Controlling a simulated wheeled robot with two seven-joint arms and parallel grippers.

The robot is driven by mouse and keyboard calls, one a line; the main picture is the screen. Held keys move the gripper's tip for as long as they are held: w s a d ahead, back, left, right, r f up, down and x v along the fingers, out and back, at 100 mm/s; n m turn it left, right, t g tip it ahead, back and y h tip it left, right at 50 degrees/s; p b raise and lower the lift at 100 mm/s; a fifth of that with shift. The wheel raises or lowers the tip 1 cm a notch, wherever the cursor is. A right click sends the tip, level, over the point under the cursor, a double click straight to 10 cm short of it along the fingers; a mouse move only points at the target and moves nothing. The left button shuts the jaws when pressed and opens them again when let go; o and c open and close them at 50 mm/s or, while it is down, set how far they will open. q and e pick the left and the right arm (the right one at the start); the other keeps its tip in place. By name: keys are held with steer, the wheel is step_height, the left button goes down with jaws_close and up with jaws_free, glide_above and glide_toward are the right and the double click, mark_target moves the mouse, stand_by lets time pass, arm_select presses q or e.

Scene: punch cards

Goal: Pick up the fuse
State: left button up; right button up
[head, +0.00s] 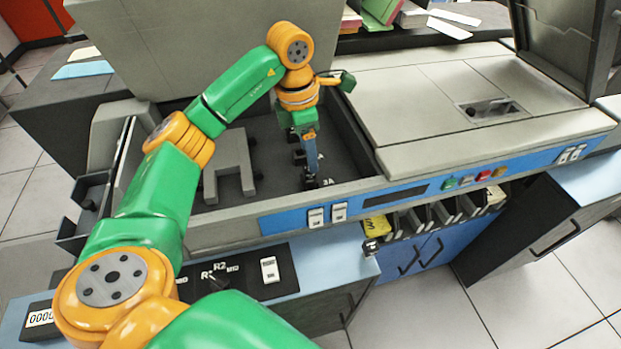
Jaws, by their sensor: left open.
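My left gripper (311,172) reaches down into the open bay of the grey machine. Its jaws are open, and its tips are low in the bay beside a "3A" mark (328,182). Small dark parts (299,157) sit around the tips; the fuse is likely among them, but it is too small and covered to tell apart. I cannot tell whether the fingers are around it or touching it. My right gripper is out of view.
The bay's front wall (230,229) and a raised grey bracket (230,165) lie close to my arm. A blue panel with white switches (328,215) runs along the front. To the right is a flat grey cover (440,100) with coloured buttons below.

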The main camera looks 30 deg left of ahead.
mark_target(309, 176)
arm_select(q)
steer(key=f, duration=0.2)
steer(key=f+p, duration=0.1)
steer(key=f, duration=0.2)
steer(key=shift+w+a+f, duration=0.2)
steer(key=shift+w+f, duration=0.05)
steer(key=shift+f, duration=0.1)
steer(key=shift+w+f, duration=0.15)
steer(key=shift+f, duration=0.2)
jaws_close()
